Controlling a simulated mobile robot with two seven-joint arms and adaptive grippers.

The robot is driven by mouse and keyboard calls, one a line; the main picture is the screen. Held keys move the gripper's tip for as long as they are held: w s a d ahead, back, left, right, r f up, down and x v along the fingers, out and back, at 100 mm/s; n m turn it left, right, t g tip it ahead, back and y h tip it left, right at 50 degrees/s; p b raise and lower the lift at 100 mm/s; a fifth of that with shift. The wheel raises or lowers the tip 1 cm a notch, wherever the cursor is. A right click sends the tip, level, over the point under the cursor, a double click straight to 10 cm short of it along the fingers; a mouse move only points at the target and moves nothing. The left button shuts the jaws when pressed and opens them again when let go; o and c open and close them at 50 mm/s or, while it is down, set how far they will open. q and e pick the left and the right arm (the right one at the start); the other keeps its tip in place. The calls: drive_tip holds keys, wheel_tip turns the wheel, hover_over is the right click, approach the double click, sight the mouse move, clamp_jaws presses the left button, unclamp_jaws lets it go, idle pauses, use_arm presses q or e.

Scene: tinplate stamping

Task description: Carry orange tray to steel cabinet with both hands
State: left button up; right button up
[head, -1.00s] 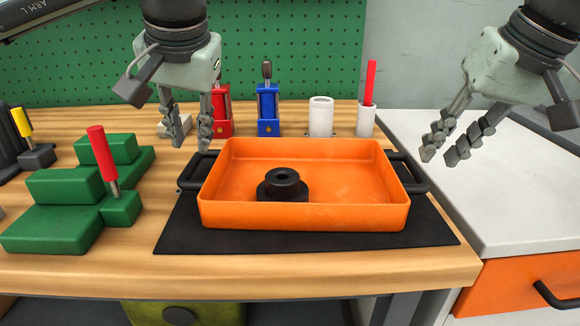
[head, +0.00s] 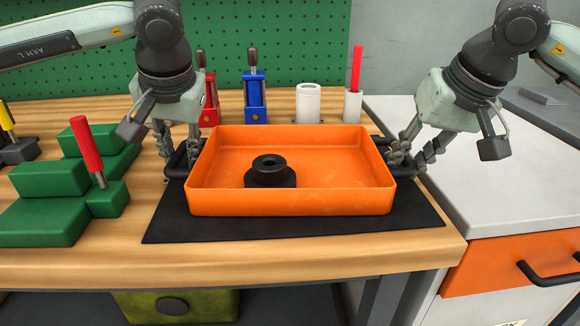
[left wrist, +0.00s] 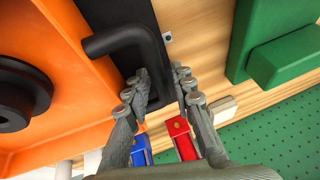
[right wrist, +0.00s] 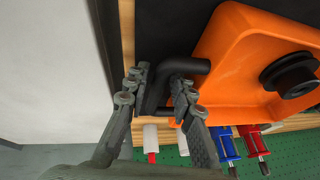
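The orange tray (head: 290,205) sits on a black mat (head: 300,228) on the wooden bench, with a black stepped round part (head: 270,173) inside. My left gripper (head: 178,165) is at the tray's left black handle; in the left wrist view its fingers (left wrist: 160,88) stand open on either side of the handle (left wrist: 118,38). My right gripper (head: 408,160) is at the right handle; in the right wrist view its fingers (right wrist: 158,82) are apart with the handle (right wrist: 156,95) between them. The steel cabinet (head: 455,175), with a light top and an orange drawer, stands right of the bench.
Green blocks (head: 55,200) with a red-handled tool (head: 88,150) stand left of the tray. Behind it are a red clamp (head: 208,100), a blue clamp (head: 254,95) and white cylinders (head: 308,102). The cabinet's near top is clear.

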use_arm(q)
drive_tip(key=shift+w+f, duration=0.1)
drive_tip(key=shift+f, duration=0.1)
use_arm(e)
drive_tip(key=shift+w+f, duration=0.1)
drive_tip(key=shift+f, duration=0.05)
use_arm(q)
clamp_jaws()
use_arm(e)
clamp_jaws()
use_arm(q)
drive_tip(key=shift+r, duration=0.15)
